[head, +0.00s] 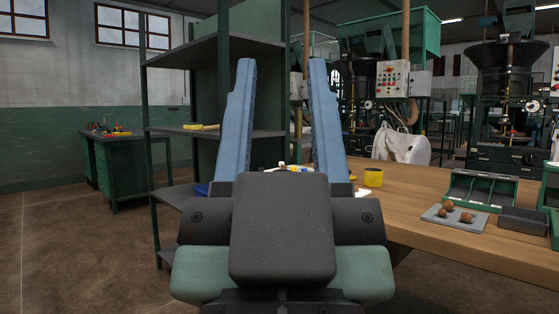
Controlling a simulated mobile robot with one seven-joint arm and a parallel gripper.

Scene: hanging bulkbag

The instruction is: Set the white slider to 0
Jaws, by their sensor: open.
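My gripper (282,62) fills the middle of the head view. Its two long blue fingers point up and stand wide apart, with nothing held between them. I cannot make out a white slider or a scale marked 0 anywhere in this view. A pale control panel (392,78) with several red and dark buttons hangs on the machinery behind, right of my gripper and well beyond it. The details on it are too small to read. My gripper hides part of the wooden workbench and the area behind it.
The wooden workbench (415,190) extends right, with a yellow mug (373,177), a grey tray (434,213) of brown balls, a green compartment box (478,188) and a dark box (524,221). Dark shelving (170,129) stands left, beyond it a green bench (110,165). The left floor is clear.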

